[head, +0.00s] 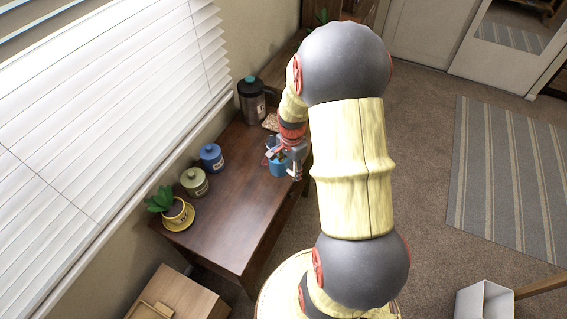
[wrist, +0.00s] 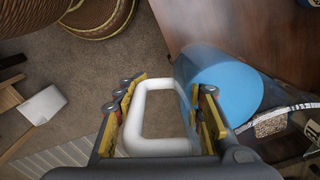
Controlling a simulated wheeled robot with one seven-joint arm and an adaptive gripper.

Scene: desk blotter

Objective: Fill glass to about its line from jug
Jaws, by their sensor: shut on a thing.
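A clear jug with blue liquid (wrist: 228,92) and a white handle (wrist: 143,108) is in my gripper (wrist: 163,112), whose fingers lie on either side of the handle in the wrist view. In the head view the blue of the jug (head: 278,169) shows at my gripper (head: 288,152), by the right edge of the desk. The jug looks held over or beside that edge; I cannot tell its exact tilt. I cannot make out the glass or its line for certain in either view. A pale curved rim with dark marks (wrist: 292,108) shows beside the jug.
The desk's front middle is clear. A wooden cabinet (head: 178,293) stands at the near end.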

